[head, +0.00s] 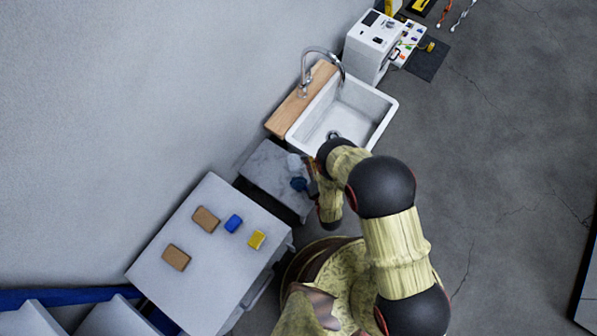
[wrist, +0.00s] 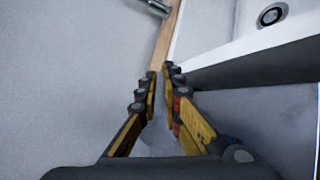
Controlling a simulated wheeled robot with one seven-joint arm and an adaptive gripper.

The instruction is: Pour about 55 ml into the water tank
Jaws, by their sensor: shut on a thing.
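My gripper (wrist: 160,78) is shut on a pale, translucent thing (wrist: 157,138), seen low between the fingers in the wrist view. It looks like a clear vessel, but its shape and any liquid in it cannot be made out. In the head view my gripper (head: 311,186) is over the grey marble top (head: 268,165), partly hidden by my arm. A small whitish, clear object (head: 294,162) and a dark blue round object (head: 298,184) show beside it; I cannot tell which is held. No thing is clearly recognisable as the water tank.
A white sink (head: 365,98) with a chrome tap (head: 305,78) and wooden board (head: 290,112) adjoins the marble top. A white machine (head: 369,50) stands beyond. A white table (head: 165,250) at lower left holds brown blocks (head: 206,219), a blue block (head: 233,223) and a yellow sponge-like block (head: 257,240).

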